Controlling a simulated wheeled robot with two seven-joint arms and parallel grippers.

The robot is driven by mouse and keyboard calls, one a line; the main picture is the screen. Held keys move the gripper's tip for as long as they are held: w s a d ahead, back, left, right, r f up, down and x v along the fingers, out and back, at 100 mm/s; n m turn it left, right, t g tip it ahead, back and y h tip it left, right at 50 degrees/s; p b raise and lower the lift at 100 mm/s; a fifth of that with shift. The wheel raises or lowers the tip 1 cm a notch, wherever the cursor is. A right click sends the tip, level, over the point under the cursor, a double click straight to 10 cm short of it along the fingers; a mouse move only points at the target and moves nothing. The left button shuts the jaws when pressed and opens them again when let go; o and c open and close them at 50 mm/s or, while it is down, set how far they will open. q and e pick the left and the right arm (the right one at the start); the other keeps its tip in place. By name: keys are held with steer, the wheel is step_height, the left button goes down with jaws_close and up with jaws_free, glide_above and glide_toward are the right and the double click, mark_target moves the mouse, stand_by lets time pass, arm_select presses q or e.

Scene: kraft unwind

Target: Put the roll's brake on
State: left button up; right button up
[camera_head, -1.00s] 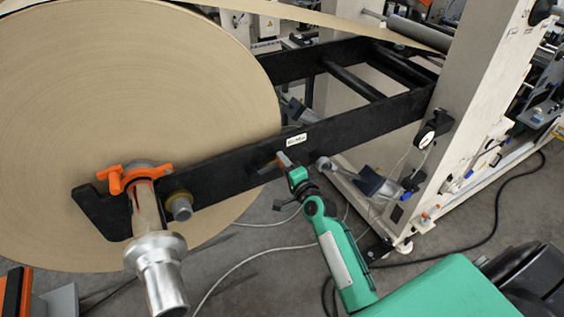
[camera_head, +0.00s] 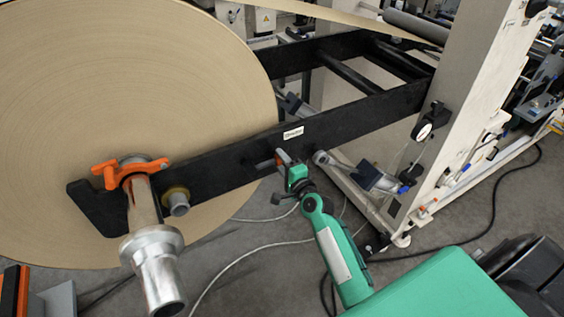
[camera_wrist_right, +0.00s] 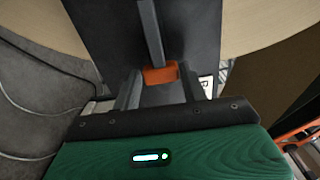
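The large kraft roll (camera_head: 120,90) fills the left of the head view, beside the long black unwind arm (camera_head: 225,158). A small lever with an orange-red grip (camera_head: 281,156) is on that arm, right of the roll's core. My right gripper (camera_head: 290,170) is at this lever. In the right wrist view my right gripper (camera_wrist_right: 160,90) has its fingers apart, one on each side of the orange grip (camera_wrist_right: 160,75). A grey bar (camera_wrist_right: 150,30) runs upward from the grip. Narrow gaps seem to show beside it. My left gripper is out of view.
An orange clamp collar (camera_head: 130,173) and a silver shaft end (camera_head: 155,265) stick out at the roll's core. A brass-coloured roller (camera_head: 177,201) sits beside them. The pale machine frame (camera_head: 465,110) stands at right. Cables (camera_head: 240,262) lie on the grey floor.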

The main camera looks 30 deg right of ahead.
steer(key=shift+o, duration=1.1)
steer(key=s+b, duration=0.2)
steer(key=s, duration=1.1)
steer(key=shift+s+d+b, duration=0.25)
steer(key=shift+s+b, duration=0.05)
steer(key=shift+s, duration=0.1)
